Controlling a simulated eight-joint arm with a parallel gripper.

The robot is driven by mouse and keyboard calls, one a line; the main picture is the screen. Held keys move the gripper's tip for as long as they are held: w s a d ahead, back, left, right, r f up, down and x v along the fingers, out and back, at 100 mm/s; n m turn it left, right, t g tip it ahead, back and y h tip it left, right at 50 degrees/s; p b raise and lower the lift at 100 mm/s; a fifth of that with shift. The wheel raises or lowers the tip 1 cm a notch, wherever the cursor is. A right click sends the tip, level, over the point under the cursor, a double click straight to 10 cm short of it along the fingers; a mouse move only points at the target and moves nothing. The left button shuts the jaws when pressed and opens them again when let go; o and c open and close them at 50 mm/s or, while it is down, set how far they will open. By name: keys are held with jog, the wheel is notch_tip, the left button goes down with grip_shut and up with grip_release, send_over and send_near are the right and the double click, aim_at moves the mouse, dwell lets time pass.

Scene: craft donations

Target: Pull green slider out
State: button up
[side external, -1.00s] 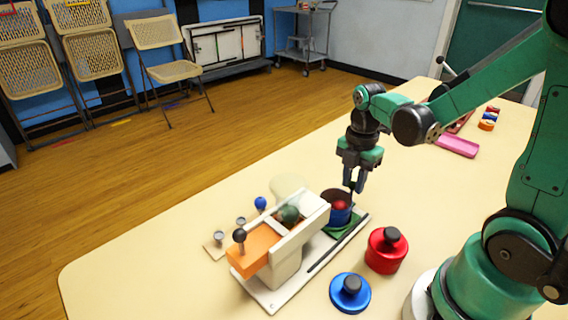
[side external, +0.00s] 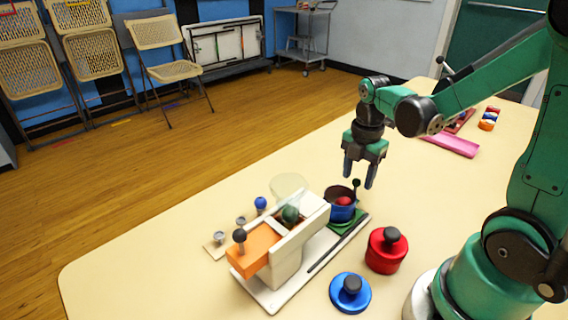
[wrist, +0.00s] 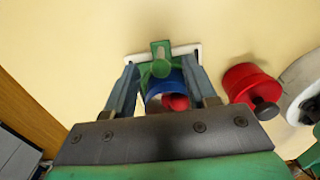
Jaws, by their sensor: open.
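The green slider (side external: 347,224) is a flat plate at the far right end of the white machine base. A dark upright knob (side external: 357,183) rises at its outer end; it looks green in the wrist view (wrist: 160,68). A blue cup (side external: 342,213) with a red ball (side external: 343,201) in it stands on the slider. My gripper (side external: 358,182) is open and empty, pointing down above the cup and knob. In the wrist view its fingers (wrist: 160,88) lie either side of the cup and knob, with nothing held between them.
The white machine (side external: 285,262) carries an orange slider (side external: 255,246) and a dark green ball (side external: 290,214). A red knobbed pot (side external: 386,251) and a blue knobbed lid (side external: 350,294) stand close on the right. A pink tray (side external: 452,145) lies farther back.

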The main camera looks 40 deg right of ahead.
jog(key=shift+r, duration=3.4)
jog(key=shift+a, duration=0.1)
jog(key=shift+a+m, duration=0.25)
jog(key=shift+m, duration=0.15)
jog(key=a+r+m+t, duration=0.1)
jog(key=a+m+t, duration=0.5)
jog(key=m, duration=1)
jog(key=a, duration=0.3)
jog(key=shift+w+a+t, duration=0.35)
jog(key=shift+a+t, duration=0.05)
